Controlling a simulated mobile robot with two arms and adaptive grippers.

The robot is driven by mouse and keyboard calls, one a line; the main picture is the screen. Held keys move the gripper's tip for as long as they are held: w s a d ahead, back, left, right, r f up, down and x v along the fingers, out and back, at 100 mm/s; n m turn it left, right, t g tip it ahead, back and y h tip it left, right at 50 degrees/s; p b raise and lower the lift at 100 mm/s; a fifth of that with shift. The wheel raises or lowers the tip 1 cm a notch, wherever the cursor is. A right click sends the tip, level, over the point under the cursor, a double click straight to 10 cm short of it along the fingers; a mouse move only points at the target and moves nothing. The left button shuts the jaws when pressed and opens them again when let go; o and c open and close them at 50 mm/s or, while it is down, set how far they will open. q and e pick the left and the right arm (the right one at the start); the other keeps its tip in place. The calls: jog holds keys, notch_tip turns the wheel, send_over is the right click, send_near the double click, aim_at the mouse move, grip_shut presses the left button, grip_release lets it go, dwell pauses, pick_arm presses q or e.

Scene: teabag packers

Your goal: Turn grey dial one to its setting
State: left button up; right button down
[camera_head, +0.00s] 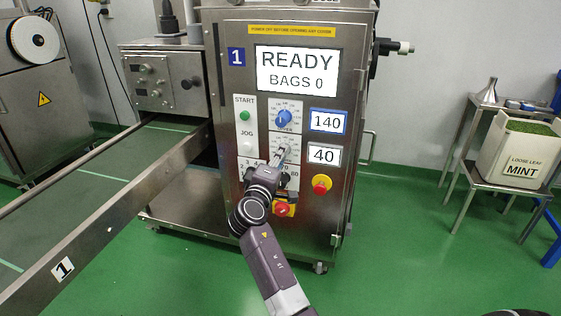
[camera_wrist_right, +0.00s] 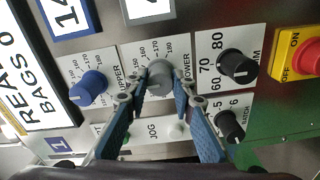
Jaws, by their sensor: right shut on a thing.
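Grey dial one (camera_wrist_right: 160,74) sits in the middle of a white scale plate on the front of machine 1, in the right wrist view. My right gripper (camera_wrist_right: 160,90) has its two fingertips on either side of the dial, closed on it. In the head view my right gripper (camera_head: 282,162) reaches up to the lower scale plate and covers most of the dial. The dial's pointer is too small to read. A card beside that plate (camera_head: 323,155) reads 40 in the head view. My left gripper is in neither view.
A blue dial (camera_head: 284,118) sits above, beside a blue-framed card (camera_head: 328,121) reading 140. The screen (camera_head: 297,70) reads READY, BAGS 0. A conveyor rail (camera_head: 120,215) runs at left.

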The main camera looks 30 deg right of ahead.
jog(key=shift+f+m, duration=0.2)
jog(key=shift+m, duration=0.1)
dwell(0.4)
jog(key=c, duration=1.7)
grip_release()
jog(key=shift+r, duration=0.1)
jog(key=shift+o, duration=0.2)
jog(key=v, duration=0.7)
jog(key=shift+s+a, duration=0.15)
jog(key=shift+a, duration=0.05)
